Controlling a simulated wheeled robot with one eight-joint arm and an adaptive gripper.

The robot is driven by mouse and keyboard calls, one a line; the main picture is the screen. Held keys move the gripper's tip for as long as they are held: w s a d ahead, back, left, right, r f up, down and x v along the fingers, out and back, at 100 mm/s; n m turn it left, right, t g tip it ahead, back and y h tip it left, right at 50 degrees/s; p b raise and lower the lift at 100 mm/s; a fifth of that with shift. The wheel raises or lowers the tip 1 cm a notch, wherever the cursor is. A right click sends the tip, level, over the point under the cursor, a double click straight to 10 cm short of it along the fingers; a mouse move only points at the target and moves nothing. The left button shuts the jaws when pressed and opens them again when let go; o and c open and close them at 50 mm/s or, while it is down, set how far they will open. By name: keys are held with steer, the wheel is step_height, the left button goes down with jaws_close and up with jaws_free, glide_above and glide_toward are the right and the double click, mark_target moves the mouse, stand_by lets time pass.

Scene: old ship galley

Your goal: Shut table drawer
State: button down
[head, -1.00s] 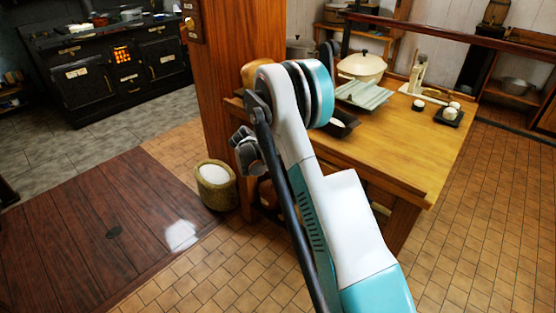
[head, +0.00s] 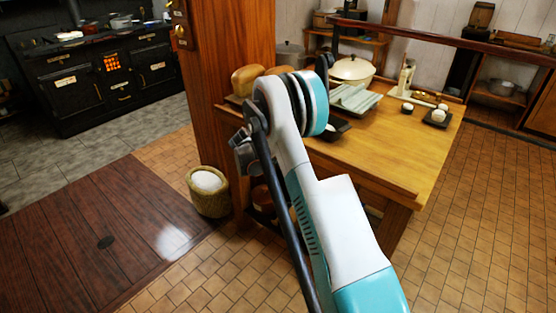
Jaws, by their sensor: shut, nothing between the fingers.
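The wooden table (head: 390,165) stands at the middle right, its near edge running behind my arm. I cannot make out its drawer; my raised white and teal arm covers much of the table's near side. Only a small stretch under the edge shows to the right of my arm, in shadow. My gripper (head: 243,155) is partly seen as grey metal parts left of my arm, just below the table's left corner. It is shut with nothing in it. Its fingertips are hard to make out, and I cannot tell whether it touches the table.
A sack (head: 208,192) stands by the wooden post (head: 225,60). The tiled floor at right is clear.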

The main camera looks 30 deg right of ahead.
steer(key=a+f+p+v, duration=0.1)
steer(key=p+v, duration=0.3)
steer(key=v, duration=0.9)
steer(key=s+a+r+m+t+y, duration=0.1)
steer(key=s+a+r+m, duration=0.2)
steer(key=s+r, duration=0.25)
steer(key=s+a+r+m+y, duration=0.25)
steer(key=s+r+m, duration=0.2)
steer(key=r, duration=0.25)
steer(key=s+a+r+m+t+y, duration=0.1)
steer(key=s+a+r+m, duration=0.25)
steer(key=s+r, duration=0.25)
steer(key=s+a+m+y, duration=0.1)
steer(key=s+a+m, duration=0.2)
steer(key=s, duration=0.4)
steer(key=s+a+r+m+t+y, duration=0.1)
steer(key=s+a+m, duration=0.2)
steer(key=s, duration=0.5)
steer(key=s+a+m+t+y, duration=0.1)
steer(key=s+a+m+y, duration=0.1)
steer(key=s+m, duration=0.3)
steer(key=shift+s+a+r, duration=0.3)
steer(key=shift+s+a, duration=0.45)
steer(key=shift+s, duration=1)
